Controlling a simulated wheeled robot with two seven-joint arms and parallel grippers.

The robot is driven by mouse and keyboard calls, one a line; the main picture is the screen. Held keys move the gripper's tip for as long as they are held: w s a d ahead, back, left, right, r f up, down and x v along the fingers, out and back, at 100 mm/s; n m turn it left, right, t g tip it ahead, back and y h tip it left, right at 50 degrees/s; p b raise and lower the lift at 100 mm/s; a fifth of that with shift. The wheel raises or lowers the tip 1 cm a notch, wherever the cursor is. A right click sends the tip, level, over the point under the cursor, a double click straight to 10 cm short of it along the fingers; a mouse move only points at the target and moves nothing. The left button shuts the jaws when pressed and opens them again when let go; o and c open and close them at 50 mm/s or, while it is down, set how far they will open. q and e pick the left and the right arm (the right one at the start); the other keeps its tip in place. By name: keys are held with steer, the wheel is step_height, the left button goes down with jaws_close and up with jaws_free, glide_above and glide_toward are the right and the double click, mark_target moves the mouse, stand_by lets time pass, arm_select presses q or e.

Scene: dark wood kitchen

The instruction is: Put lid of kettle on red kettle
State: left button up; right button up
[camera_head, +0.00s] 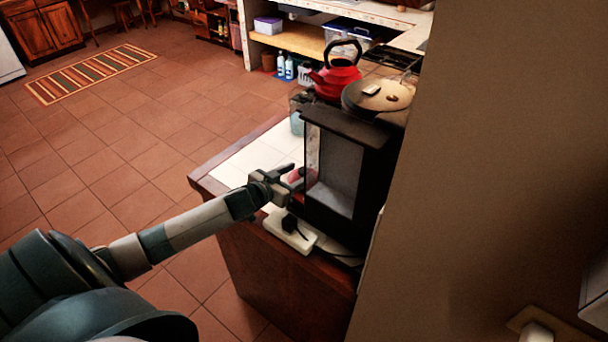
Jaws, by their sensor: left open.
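The red kettle (336,80) with a black arched handle stands upright at the back, beyond the black appliance. A small red-pink thing (297,174) lies low beside the appliance, right at my left gripper's fingers. It may be the kettle's lid, but it is partly hidden and too small to be sure. My left gripper (293,178) is open, reaching over the near counter close to the appliance's left side. I cannot tell whether its fingers touch the red-pink thing. My right gripper is not in view.
The black appliance (345,170) stands right of my left gripper. A white power strip (290,231) with a black plug lies just below it. A wall (500,180) bounds the right; white counter tiles (255,160) are clear.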

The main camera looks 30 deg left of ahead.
arm_select(q)
steer(key=shift+w+f, duration=0.25)
steer(key=shift+w, duration=0.45)
steer(key=c, duration=1.3)
steer(key=shift+o, duration=0.2)
steer(key=shift+r, duration=0.1)
steer(key=shift+r, duration=0.8)
step_height(320, 180, up, 8)
steer(key=b, duration=0.2)
steer(key=shift+r, duration=0.2)
